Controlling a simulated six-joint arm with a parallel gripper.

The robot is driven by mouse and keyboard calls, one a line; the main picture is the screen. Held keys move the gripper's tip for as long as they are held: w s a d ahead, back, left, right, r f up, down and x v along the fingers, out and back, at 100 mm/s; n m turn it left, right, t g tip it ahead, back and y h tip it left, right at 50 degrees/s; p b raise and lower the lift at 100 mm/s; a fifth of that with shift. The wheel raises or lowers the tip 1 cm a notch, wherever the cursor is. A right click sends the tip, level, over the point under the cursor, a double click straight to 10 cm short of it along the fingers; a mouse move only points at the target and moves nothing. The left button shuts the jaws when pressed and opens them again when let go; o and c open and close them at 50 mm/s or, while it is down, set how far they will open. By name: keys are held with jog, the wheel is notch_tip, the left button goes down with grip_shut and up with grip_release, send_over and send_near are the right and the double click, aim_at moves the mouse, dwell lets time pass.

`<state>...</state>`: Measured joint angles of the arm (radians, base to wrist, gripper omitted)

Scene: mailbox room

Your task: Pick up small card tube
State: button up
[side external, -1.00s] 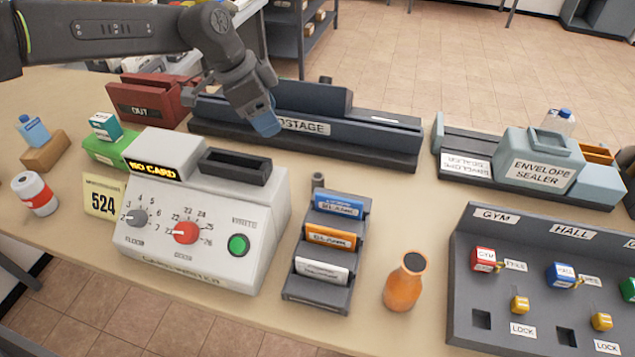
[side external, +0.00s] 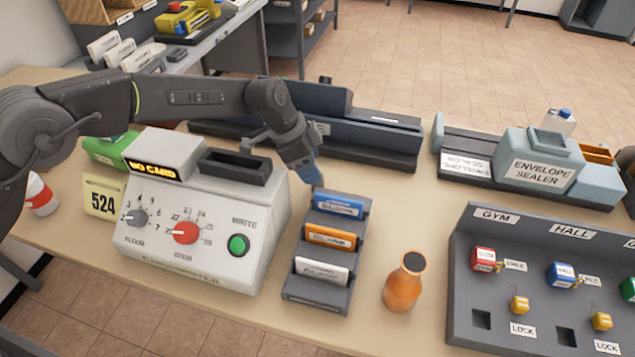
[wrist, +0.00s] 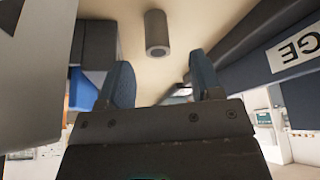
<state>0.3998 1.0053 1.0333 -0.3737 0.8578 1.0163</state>
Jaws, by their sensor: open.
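The small card tube (wrist: 157,36) is a short dark grey cylinder with a lighter grey round end. In the wrist view it shows ahead of my fingertips, roughly in line with the gap between them. My gripper (wrist: 161,78) is open with its two blue-grey fingers apart, and nothing is between them. In the side external view my gripper (side external: 311,176) points down just behind the card rack (side external: 327,285). There the fingers hide most or all of the tube.
The rack holds blue, orange and white cards. The card-writing machine (side external: 200,210) is close on the left, and the long postage unit (side external: 370,140) stands behind. An orange bottle (side external: 404,285) is at the right front. Bare table lies between bottle and postage unit.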

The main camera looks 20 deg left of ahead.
aim_at(318, 184)
jog(key=x, duration=0.4)
jog(key=shift+f, duration=0.25)
jog(key=c, duration=1)
jog(key=shift+r, duration=0.1)
